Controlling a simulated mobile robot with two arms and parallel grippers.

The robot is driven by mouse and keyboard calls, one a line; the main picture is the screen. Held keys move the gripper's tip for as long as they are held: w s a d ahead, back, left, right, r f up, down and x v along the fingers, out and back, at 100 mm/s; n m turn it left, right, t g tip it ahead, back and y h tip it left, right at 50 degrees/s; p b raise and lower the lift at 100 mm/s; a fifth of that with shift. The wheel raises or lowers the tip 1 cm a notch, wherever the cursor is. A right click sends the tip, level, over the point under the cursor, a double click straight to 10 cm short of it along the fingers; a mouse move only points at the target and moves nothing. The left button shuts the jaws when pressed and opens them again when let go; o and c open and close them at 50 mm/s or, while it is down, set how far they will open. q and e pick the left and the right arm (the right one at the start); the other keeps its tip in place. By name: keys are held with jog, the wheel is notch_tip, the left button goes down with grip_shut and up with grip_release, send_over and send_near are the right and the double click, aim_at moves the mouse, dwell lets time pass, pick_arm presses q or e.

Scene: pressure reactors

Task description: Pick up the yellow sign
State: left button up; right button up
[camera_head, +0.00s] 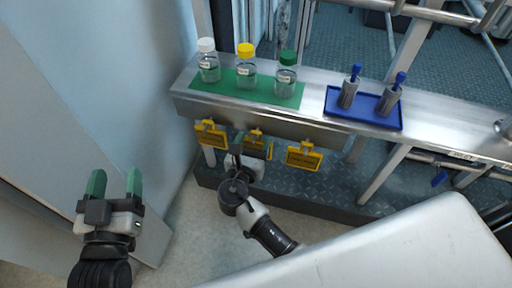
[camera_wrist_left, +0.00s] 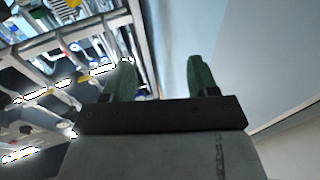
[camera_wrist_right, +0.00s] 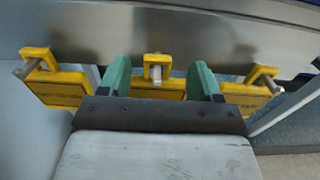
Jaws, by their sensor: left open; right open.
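Three yellow signs hang from pegs on the front of the metal shelf: a left sign (camera_head: 210,134), a middle sign (camera_head: 254,138) and a right sign (camera_head: 304,156). My right gripper (camera_head: 252,152) is open at the middle sign, partly covering it. In the right wrist view the middle sign (camera_wrist_right: 158,88) shows between the open fingers of my right gripper (camera_wrist_right: 161,72); contact cannot be told. The left sign (camera_wrist_right: 52,82) and right sign (camera_wrist_right: 250,93) flank it. My left gripper (camera_head: 115,182) is open and empty, far left of the signs; its fingers (camera_wrist_left: 163,75) show apart.
The metal shelf (camera_head: 318,108) carries a green mat (camera_head: 222,91) with white-, yellow- and green-capped bottles, and a blue tray (camera_head: 372,117) with two blue-topped metal pieces. A pale wall (camera_head: 120,70) closes off the left. Floor is free between my grippers.

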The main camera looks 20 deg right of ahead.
aim_at(256, 134)
jog(key=shift+b+x, duration=0.45)
jog(key=shift+x, duration=1.35)
pick_arm(q)
jog(key=r+t, duration=0.1)
jog(key=r+t+h, duration=0.1)
jog(key=r+t, duration=0.1)
jog(key=shift+s+d+r, duration=0.15)
jog(key=shift+s+d, duration=0.05)
jog(key=shift+s, duration=0.2)
pick_arm(e)
jog(key=shift+a, duration=0.1)
jog(key=shift+c, duration=0.5)
grip_shut()
jog(key=shift+r, duration=0.15)
jog(key=shift+r+p, duration=0.4)
jog(key=shift+r, duration=0.05)
pick_arm(q)
notch_tip(256, 134, down, 12)
jog(key=s+a+g+y+p, duration=0.2)
jog(key=a+g+y+p, duration=0.1)
jog(key=g, duration=0.7)
jog(key=shift+s+g+y, duration=0.3)
jog(key=shift+g, duration=0.1)
pick_arm(e)
jog(key=v, duration=1.8)
jog(key=shift+r, duration=0.2)
